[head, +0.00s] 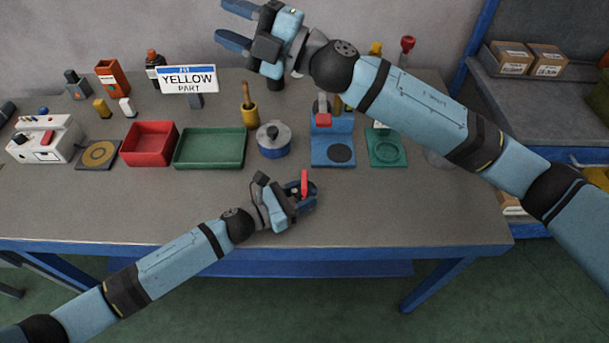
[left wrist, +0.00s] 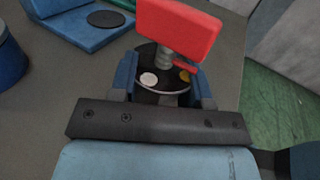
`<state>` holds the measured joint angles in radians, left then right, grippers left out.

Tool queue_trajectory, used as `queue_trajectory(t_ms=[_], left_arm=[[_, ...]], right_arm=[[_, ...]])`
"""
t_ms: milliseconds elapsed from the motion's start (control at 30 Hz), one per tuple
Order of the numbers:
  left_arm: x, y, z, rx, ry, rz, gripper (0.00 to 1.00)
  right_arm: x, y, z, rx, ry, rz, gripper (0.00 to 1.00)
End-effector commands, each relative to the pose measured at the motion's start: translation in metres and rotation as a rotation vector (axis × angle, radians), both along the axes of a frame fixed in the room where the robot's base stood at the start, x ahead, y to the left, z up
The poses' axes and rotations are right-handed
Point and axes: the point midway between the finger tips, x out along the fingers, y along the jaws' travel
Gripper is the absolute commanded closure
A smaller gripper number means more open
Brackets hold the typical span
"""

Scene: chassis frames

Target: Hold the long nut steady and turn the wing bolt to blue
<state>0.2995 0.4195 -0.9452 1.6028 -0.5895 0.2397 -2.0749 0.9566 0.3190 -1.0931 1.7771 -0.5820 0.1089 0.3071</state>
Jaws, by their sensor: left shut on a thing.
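The wing bolt has a flat red wing (head: 304,183), upright above the front middle of the table. The red wing (left wrist: 178,30) fills the top of the left wrist view, with a grey threaded shank below. Under it is the dark round top of the long nut (left wrist: 165,82), with a white dot and a yellow dot. A small red pointer (left wrist: 185,65) lies close to the yellow dot. No blue mark shows. My left gripper (head: 304,195) is shut on the long nut, its fingers at both sides. My right gripper (head: 236,25) is open and empty, high at the back.
A red tray (head: 148,161), a green tray (head: 234,164), a blue pot (head: 275,150) and a blue stand (head: 334,163) line the table's middle. A sign (head: 188,80) reads yellow part. The table front beside my left gripper is clear.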

Motion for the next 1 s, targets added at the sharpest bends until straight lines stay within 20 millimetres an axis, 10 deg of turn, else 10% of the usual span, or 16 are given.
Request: queue_trajectory(t_ms=[167,467,733,1000], left_arm=[[0.000,0.000,0.000,0.000,0.000,0.000,0.89],[0.000,0.000,0.000,0.000,0.000,0.000,0.89],[0.000,0.000,0.000,0.000,0.000,0.000,0.89],[0.000,0.000,0.000,0.000,0.000,0.000,0.89]], right_arm=[[0.046,-0.006,-0.009,0.143,0.543,-0.148,0.61],[0.080,-0.024,-0.089,0.270,1.438,-0.495,0.61],[0.036,-0.056,-0.171,0.229,2.080,-1.006,0.61],[-0.025,-0.092,-0.198,0.084,2.334,-1.512,0.61]])
